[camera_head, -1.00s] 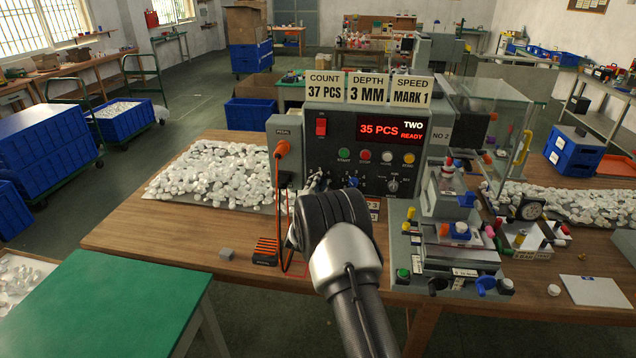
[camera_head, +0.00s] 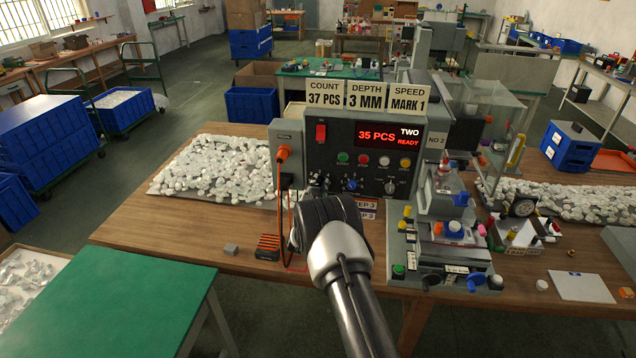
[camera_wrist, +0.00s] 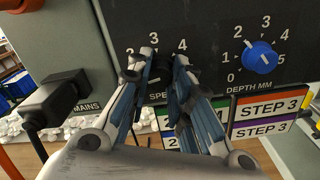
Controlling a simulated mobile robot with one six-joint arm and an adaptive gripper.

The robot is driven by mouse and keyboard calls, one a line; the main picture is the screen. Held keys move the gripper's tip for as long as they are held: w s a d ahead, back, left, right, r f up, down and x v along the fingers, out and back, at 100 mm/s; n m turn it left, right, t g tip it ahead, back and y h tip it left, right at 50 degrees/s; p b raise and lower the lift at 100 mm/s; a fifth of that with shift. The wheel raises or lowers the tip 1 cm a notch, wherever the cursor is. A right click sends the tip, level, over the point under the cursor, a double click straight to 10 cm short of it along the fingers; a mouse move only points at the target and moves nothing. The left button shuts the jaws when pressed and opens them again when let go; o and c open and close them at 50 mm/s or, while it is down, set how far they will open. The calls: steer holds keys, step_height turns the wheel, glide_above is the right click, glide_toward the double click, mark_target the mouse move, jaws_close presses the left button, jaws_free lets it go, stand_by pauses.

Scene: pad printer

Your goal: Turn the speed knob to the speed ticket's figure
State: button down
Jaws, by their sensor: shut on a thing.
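The speed ticket (camera_head: 410,97) stands on top of the pad printer's control panel and reads "SPEED MARK 1". The speed knob (camera_wrist: 160,76) is a dark knob low on the panel, with figures such as 2, 3 and 4 around it in the wrist view. My gripper (camera_wrist: 162,64) is shut on it, one finger on each side. The fingers hide much of the knob and scale, and I cannot tell which figure it points to. In the head view my wrist hides this knob.
The blue depth knob (camera_wrist: 260,57) is just right of my fingers. A black mains plug (camera_wrist: 57,100) is at the left. In the head view, the red display (camera_head: 389,135) reads 35 PCS, TWO, READY. An orange cable hangs left of my arm.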

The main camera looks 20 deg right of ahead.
stand_by(0.3)
steer(key=c, duration=1.4)
jaws_free()
steer(key=v, duration=1.2)
